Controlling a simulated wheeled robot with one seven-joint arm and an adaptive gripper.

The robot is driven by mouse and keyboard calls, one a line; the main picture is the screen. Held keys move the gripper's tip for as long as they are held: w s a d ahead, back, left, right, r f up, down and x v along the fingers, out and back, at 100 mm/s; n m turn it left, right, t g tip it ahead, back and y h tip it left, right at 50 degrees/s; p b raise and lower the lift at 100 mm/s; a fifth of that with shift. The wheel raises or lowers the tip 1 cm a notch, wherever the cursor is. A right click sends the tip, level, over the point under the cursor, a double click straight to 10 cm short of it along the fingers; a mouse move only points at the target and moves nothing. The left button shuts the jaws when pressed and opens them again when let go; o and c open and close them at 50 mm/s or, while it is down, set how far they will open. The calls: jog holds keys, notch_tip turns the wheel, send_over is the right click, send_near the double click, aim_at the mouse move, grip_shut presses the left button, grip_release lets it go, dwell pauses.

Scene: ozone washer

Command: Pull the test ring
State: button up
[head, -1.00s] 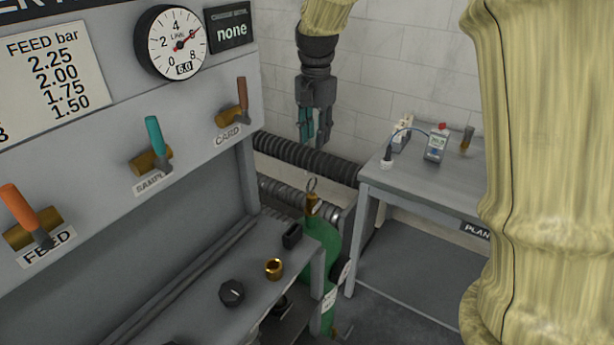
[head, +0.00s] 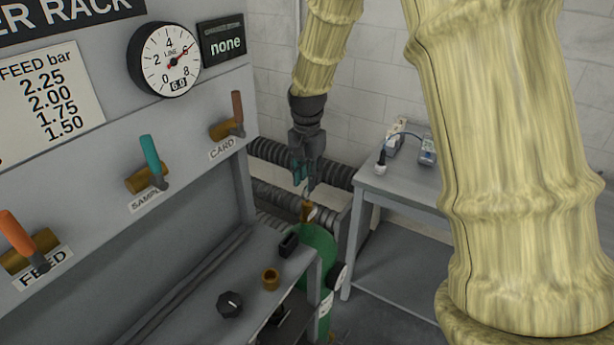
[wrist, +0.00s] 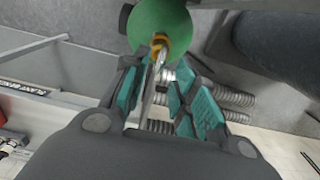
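The test ring shows in the wrist view as a thin pale loop (wrist: 149,92) seen nearly edge-on, rising from a brass fitting (wrist: 158,42) on top of a green cylinder (wrist: 160,18). In the head view, the green cylinder (head: 318,241) stands behind the rack's bench end, with the brass fitting (head: 308,212) on top. The ring is mostly hidden there by my gripper (head: 303,184). My gripper points down just above the fitting. In the wrist view, its teal fingers (wrist: 160,92) stand apart on either side of the ring. I cannot tell whether either finger touches it.
The grey rack (head: 195,215) on the left carries the FEED, SAMPLE and CARD levers and a gauge (head: 165,60). A knob (head: 230,305) and a brass cup (head: 270,279) sit on its shelf. Ribbed hoses (head: 270,153) run behind the cylinder. A side table (head: 395,193) stands right.

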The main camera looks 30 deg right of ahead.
jog(key=shift+f, duration=0.6)
jog(key=shift+c, duration=0.3)
grip_shut()
